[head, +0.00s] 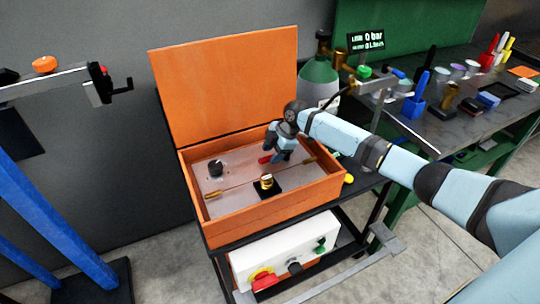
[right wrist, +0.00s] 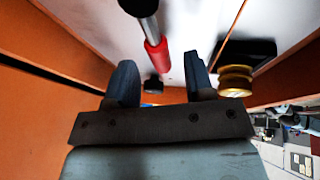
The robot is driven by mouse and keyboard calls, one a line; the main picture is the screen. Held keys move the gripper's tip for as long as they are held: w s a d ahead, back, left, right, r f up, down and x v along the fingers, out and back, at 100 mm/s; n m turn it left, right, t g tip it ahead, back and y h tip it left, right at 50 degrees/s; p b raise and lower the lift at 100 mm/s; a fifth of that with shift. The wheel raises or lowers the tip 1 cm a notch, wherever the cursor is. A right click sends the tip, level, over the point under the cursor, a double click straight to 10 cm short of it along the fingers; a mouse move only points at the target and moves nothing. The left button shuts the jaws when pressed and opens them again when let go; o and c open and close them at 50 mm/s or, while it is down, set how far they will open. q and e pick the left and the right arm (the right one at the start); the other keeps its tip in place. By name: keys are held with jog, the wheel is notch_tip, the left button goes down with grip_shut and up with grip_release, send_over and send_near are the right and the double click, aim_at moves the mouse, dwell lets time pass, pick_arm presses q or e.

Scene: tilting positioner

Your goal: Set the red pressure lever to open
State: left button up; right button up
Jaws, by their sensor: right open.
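The red pressure lever shows in the right wrist view as a metal rod with a red grip (right wrist: 156,52). In the head view a bit of its red end (head: 265,159) shows beside my gripper, inside the orange box (head: 250,222). My right gripper (head: 277,156) reaches into the box. In the right wrist view its two dark fingers (right wrist: 160,66) are open, with the red grip in the gap between them; I cannot tell whether they touch it. The rest of the lever in the head view is hidden by the gripper. My left gripper is not in view.
A brass fitting on a black block (head: 267,182) and a black knob (head: 215,168) are on the box's panel. The open orange lid (head: 225,85) stands behind. A gas cylinder (head: 319,80) and a display (head: 367,41) reading 0 bar are at the back.

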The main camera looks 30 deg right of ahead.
jog(key=shift+x, duration=0.9)
jog(key=shift+c, duration=0.5)
grip_shut()
